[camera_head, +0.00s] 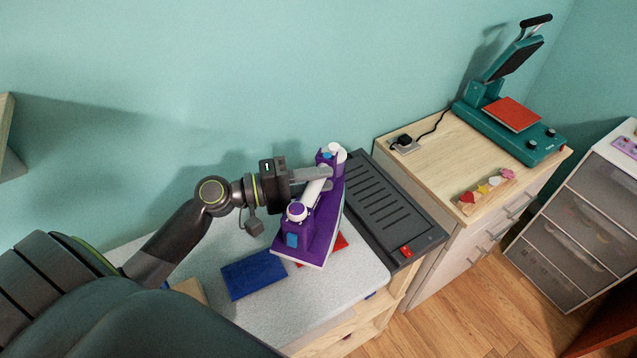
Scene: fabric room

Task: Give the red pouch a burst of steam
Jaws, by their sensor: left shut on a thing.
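A purple steam iron with a white handle (312,193) is held in my left gripper (318,178). The gripper is shut on its handle. The iron is over the red pouch (341,243), which shows only at the iron's edges on the grey-white ironing surface (350,268). Most of the pouch is hidden under the iron. I cannot tell whether the iron touches it. A blue pouch (253,274) lies flat to the left of the iron. My right gripper is not in view.
A dark slotted rest (385,205) with a red switch (406,251) borders the ironing surface on the right. Beyond it, a wooden cabinet (440,160) bears an open teal heat press (510,125) with a red piece, a plug socket (404,145) and small coloured shapes (485,188). A drawer unit (575,230) stands far right.

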